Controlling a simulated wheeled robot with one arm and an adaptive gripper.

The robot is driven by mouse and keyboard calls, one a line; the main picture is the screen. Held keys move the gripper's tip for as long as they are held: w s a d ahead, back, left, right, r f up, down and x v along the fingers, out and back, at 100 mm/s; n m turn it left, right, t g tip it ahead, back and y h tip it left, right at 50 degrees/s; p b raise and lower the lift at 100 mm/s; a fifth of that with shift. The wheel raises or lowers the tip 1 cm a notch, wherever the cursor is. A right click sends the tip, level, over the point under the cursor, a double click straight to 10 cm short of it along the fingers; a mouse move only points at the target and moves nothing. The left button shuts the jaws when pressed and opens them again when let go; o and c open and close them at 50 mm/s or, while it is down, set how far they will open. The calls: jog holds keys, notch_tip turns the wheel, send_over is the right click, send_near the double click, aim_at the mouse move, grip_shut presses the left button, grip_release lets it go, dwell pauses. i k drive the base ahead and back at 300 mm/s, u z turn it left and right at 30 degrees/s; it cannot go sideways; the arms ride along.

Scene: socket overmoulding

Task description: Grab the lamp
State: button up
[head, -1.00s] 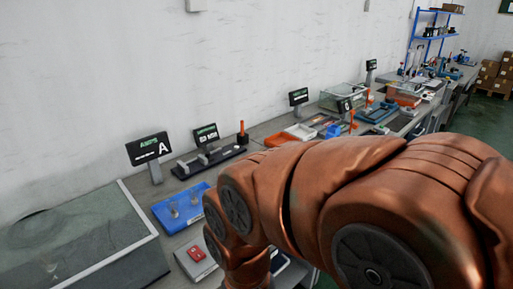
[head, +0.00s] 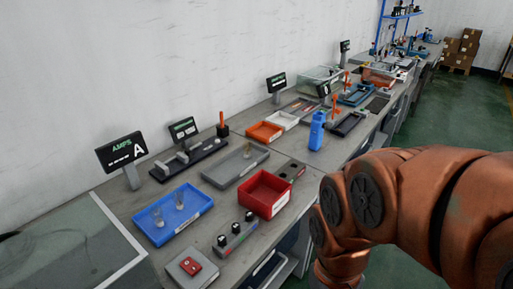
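Two small clear glass pieces that look like lamps stand in a blue tray (head: 196,208) on the bench at the left. One lamp (head: 158,217) is at the tray's left and the other lamp (head: 180,200) is farther right. Another small pale piece (head: 247,152) stands in a grey tray (head: 216,177) behind; I cannot tell whether it is a lamp. My copper-coloured arm is at the lower right, apart from the blue tray. My gripper is out of the picture, so its state is hidden.
A red bin (head: 266,207), a grey block with black knobs (head: 236,235) and a red button box (head: 190,267) are near the blue tray. A blue bottle (head: 316,131) stands farther along. Sign A (head: 122,152) rises behind the tray. Green floor (head: 440,125) is open at right.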

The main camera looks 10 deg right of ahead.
aim_at(248, 145)
jog(key=z, duration=1.85)
jog(key=i, duration=1.1)
jog(key=u, duration=3.2)
jog(key=i, duration=0.5)
jog(key=u, duration=0.05)
